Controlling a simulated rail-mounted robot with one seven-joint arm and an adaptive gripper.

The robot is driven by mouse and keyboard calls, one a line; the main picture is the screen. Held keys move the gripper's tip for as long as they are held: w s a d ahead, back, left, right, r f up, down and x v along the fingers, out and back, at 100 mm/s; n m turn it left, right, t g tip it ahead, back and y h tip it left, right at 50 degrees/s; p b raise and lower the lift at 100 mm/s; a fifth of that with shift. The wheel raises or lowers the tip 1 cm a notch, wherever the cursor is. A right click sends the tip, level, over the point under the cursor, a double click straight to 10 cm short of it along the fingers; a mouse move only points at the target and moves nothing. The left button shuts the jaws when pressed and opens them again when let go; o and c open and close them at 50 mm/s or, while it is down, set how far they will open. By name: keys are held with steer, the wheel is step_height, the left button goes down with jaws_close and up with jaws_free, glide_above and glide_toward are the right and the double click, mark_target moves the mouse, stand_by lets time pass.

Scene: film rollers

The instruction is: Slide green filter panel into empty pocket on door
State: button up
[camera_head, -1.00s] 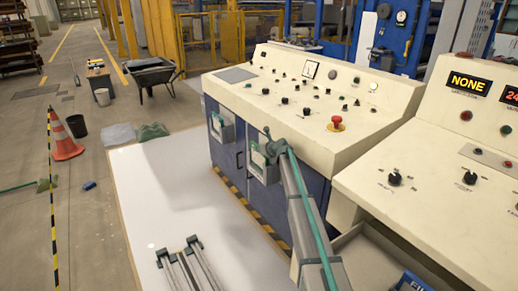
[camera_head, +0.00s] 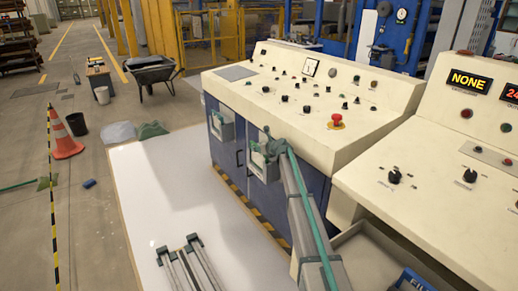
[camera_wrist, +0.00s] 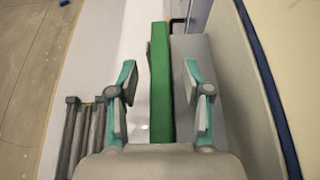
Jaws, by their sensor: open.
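A green panel (camera_wrist: 160,85) stands edge-up in the middle of the wrist view, between the two fingers of my gripper (camera_wrist: 159,78). The fingers are open, with a visible gap on both sides of the panel. In the head view my gripper (camera_head: 267,143) is at the blue door front of the console, at the upper part of a pale pocket (camera_head: 262,168). It partly hides that pocket. Another pale pocket (camera_head: 222,129) with green trim is on the door to the left. I cannot tell how deep the green panel sits in any pocket.
A cream control console (camera_head: 300,100) with knobs and a red button rises directly behind the door. A white platform (camera_head: 165,190) lies in front, with grey rails (camera_head: 183,262) on it. A cone (camera_head: 66,140) and wheelbarrow (camera_head: 152,68) stand farther off on the left.

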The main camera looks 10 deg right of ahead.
steer(key=v, duration=1.2)
steer(key=shift+a, duration=0.1)
